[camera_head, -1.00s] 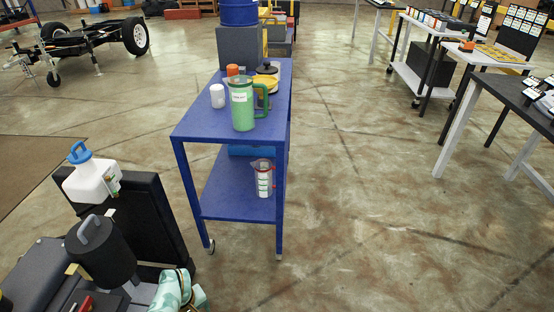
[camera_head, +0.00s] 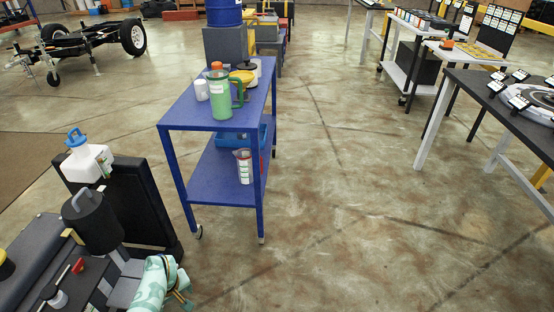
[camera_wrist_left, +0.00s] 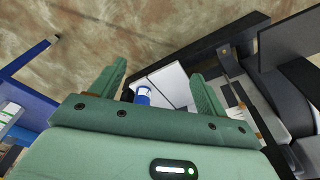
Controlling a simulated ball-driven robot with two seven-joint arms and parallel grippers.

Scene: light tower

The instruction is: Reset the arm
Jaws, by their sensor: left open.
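My left gripper (camera_head: 178,284) shows at the bottom of the head view, pale teal and white, beside the black stand. In the left wrist view my left gripper (camera_wrist_left: 156,85) has its two green fingers spread apart. A white thing (camera_wrist_left: 172,84) and a small blue-and-white item (camera_wrist_left: 143,94) show beyond and between the fingers; I cannot tell that either is touched. My right gripper is not in view.
A blue cart (camera_head: 180,117) bears a green pitcher (camera_head: 222,107) and a white cup (camera_head: 201,90). A dark table (camera_head: 490,98) is at right. The middle floor is clear.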

